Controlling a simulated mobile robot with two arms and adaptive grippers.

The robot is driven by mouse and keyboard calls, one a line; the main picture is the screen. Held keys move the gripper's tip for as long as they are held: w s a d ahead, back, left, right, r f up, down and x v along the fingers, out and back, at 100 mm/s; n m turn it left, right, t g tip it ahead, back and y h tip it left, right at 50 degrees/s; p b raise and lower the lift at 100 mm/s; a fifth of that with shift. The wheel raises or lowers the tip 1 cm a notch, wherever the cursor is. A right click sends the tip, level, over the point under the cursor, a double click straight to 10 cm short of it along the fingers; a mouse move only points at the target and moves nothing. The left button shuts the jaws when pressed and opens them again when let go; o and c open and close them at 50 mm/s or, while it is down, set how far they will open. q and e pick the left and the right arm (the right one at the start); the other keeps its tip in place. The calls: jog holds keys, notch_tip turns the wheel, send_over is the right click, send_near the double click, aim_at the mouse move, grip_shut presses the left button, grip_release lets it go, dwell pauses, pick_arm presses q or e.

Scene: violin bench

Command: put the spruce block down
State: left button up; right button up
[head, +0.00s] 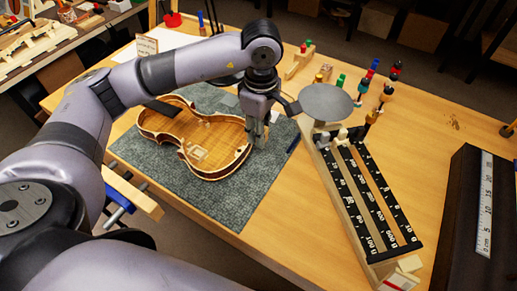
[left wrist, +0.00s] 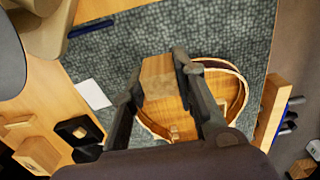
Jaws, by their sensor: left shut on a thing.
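The spruce block (left wrist: 160,82) is a pale wooden block between the two fingers of my left gripper (head: 262,140), which is shut on it. The left gripper also shows in the left wrist view (left wrist: 160,88). In the head view it hangs over the right end of the open violin body (head: 205,133), which lies on a grey-green mat (head: 240,205). In the left wrist view the block overlaps the violin's rim; I cannot tell whether it touches anything. In the head view the fingers mostly hide the block. My right gripper is not in view.
A balance with a round grey pan (head: 326,102) and black numbered beams (head: 368,195) stands right of the mat. A dark blue strip (head: 293,143) lies at the mat's right edge. Several small coloured pieces stand behind the balance. The mat's front part is clear.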

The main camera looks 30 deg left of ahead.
aim_at(261, 163)
pick_arm(q)
notch_tip(261, 163, down, 9)
jog(key=shift+f+p, duration=0.1)
jog(key=shift+p, duration=0.25)
jog(key=shift+f, duration=0.15)
jog(key=o, duration=0.8)
jog(key=shift+o, duration=0.2)
